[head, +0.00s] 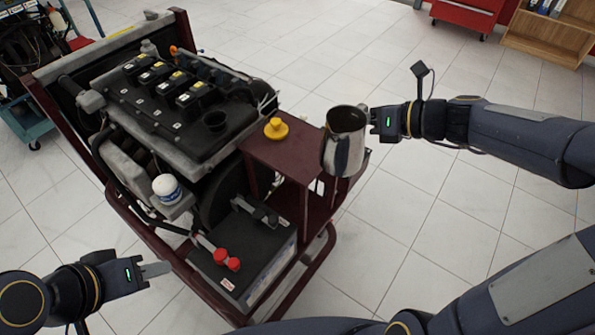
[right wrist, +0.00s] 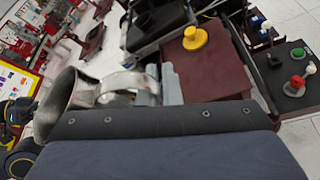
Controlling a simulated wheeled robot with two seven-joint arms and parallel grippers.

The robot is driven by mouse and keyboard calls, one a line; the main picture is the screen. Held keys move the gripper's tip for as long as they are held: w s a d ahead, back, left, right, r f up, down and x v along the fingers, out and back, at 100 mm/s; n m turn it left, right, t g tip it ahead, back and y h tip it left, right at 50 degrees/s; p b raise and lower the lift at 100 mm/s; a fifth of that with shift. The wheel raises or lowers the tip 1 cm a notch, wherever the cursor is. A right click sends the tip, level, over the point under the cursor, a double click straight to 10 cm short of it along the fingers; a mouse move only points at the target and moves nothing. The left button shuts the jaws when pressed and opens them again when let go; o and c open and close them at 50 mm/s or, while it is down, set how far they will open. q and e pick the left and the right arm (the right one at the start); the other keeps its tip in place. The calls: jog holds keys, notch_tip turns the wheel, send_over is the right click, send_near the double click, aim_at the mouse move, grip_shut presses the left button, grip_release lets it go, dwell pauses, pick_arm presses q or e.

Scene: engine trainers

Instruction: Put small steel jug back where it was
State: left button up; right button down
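The small steel jug (head: 341,155) is upright with its mouth up, at the right edge of the maroon shelf (head: 280,155) of the engine trainer. I cannot tell whether its base touches anything. My right gripper (head: 371,121) comes in from the right and is shut on the jug, near its upper side. In the right wrist view the jug (right wrist: 75,95) shows its open mouth at the left, with the grey fingers (right wrist: 168,85) at its handle side. My left gripper (head: 157,269) is empty at the lower left, away from the jug; its finger opening is hidden by the angle.
A yellow knob-like part (head: 276,128) stands on the shelf, left of the jug. The engine (head: 190,100) fills the trainer's left side. Open tiled floor (head: 440,220) lies to the right.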

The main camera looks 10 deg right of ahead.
jog(key=shift+s+a+r, duration=0.15)
jog(key=shift+w+a, duration=0.2)
jog(key=shift+w, duration=0.05)
jog(key=w+a+f, duration=0.1)
jog(key=w+f, duration=0.1)
jog(key=w, duration=0.1)
jog(key=w+a+f, duration=0.2)
jog(key=w+f, duration=0.1)
jog(key=w, duration=0.1)
jog(key=w+a+f+b, duration=0.1)
jog(key=w+a+f, duration=0.1)
jog(key=w+f, duration=0.1)
jog(key=shift+w+a+f, duration=0.1)
jog(key=shift+w+f, duration=0.1)
jog(key=shift+w, duration=0.3)
jog(key=shift+w+a+f, duration=0.15)
jog(key=shift+w+f, duration=0.2)
jog(key=shift+f, duration=0.05)
notch_tip(320, 180, down, 4)
jog(key=shift+w+a+r+b, duration=0.15)
jog(key=shift+r+b, duration=0.1)
jog(key=shift+b, duration=0.2)
jog(key=c, duration=1.7)
grip_release()
jog(key=shift+o, duration=0.4)
